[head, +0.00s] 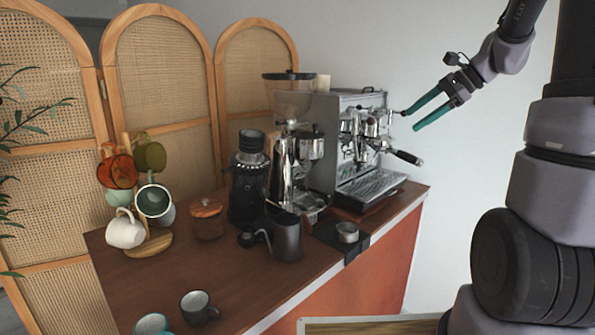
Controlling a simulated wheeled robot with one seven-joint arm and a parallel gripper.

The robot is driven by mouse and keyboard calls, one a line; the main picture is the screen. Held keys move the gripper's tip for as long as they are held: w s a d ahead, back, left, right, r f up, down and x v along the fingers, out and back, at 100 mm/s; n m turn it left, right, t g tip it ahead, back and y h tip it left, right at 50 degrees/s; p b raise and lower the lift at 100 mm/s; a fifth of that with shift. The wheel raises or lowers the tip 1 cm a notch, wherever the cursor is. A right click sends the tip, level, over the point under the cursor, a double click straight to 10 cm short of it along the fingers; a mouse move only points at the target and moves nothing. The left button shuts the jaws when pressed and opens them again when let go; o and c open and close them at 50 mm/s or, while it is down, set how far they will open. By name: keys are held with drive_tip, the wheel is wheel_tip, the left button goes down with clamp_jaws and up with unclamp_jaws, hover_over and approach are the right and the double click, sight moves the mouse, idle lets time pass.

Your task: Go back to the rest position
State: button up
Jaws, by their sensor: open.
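My gripper (409,120) is in the air to the right of the espresso machine. Its two green fingers are spread apart with nothing between them. They point down and to the left, toward the upper right side of the espresso machine (352,115). In this single view I cannot tell the exact gap between the fingertips and the machine. My arm reaches in from the upper right.
A wooden counter (150,285) carries a grinder (250,185), a dark pitcher (287,238), a lidded jar (207,218), a mug tree with several mugs, and a grey mug (198,308) in front. A portafilter handle (407,157) sticks out below my gripper. The wall side is clear.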

drive_tip(key=s+a+r+n+t+h, duration=0.1)
drive_tip(key=s+a+r+n+h, duration=0.1)
drive_tip(key=s+n, duration=0.4)
drive_tip(key=s+a+r+n+t+h, duration=0.1)
drive_tip(key=s+a+n+h, duration=0.3)
drive_tip(key=s, duration=1)
drive_tip(key=shift+s+a+r+n+t, duration=0.35)
drive_tip(key=shift+r+n, duration=0.15)
drive_tip(key=shift+n, duration=0.8)
